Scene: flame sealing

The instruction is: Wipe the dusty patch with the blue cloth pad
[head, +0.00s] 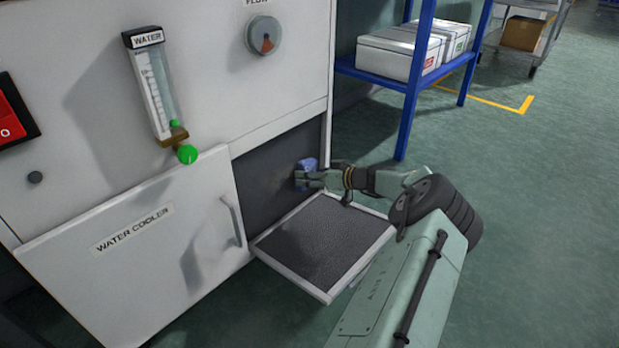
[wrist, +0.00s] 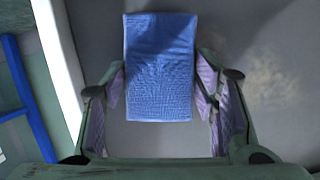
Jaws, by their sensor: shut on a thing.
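The blue cloth pad (wrist: 160,60) is between the two fingers of my gripper (wrist: 161,82), which is shut on it. In the head view the pad (head: 303,170) is a small blue shape at my gripper's (head: 308,178) tip, inside the dark open recess of the white cabinet. The dusty patch (wrist: 262,80) is a pale, blotchy smear on the grey surface, right of the pad in the wrist view and apart from it. In the head view the patch is too faint to place surely. I cannot tell whether the pad touches the surface.
A dark textured panel with a pale frame (head: 325,243) juts out below my gripper. The WATER COOLER door (head: 140,255) with its handle is left of the recess. A blue shelf rack (head: 410,95) with white boxes stands behind to the right.

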